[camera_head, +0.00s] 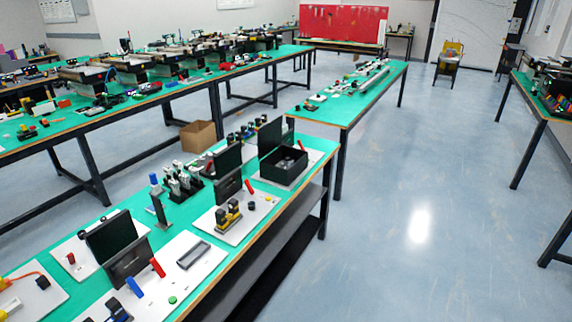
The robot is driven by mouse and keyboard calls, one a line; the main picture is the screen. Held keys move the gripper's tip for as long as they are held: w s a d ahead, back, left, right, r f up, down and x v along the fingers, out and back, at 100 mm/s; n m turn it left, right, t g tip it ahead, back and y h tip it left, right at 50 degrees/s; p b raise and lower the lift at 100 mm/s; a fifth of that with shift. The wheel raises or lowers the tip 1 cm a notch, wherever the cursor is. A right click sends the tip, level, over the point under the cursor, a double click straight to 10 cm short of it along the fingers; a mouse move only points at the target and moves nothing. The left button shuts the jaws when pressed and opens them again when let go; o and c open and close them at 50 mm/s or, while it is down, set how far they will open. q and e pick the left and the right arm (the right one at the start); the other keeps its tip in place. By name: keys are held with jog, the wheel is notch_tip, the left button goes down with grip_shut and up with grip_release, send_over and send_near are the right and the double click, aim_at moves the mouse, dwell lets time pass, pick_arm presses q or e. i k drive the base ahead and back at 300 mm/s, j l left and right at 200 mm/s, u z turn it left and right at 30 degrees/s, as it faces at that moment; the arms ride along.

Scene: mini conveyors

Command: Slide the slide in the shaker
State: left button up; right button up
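Neither of my grippers is in view. I cannot tell for sure which things are the shaker and the slide. On the nearest green table (112,213), a grey rectangular piece with a dark slot (193,255) lies on a white plate. Left of it stands a black device with an upright panel (112,236). A similar black upright panel (228,160) stands farther back, by a yellow and black part (228,217). An open black box with a raised lid (284,166) stands near the table's far right end.
A red bar (158,267), a blue bar (134,287) and a green button (172,300) are near the grey piece. Another cluttered green table (60,133) stands left. A cardboard box (198,136) sits on the floor behind. Open floor (420,190) lies right.

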aim_at(291, 163)
jog(key=i+l+z, duration=0.25)
jog(key=i, duration=1.2)
jog(key=i+l+z, duration=0.2)
jog(key=i, duration=1.25)
jog(key=k+j, duration=0.05)
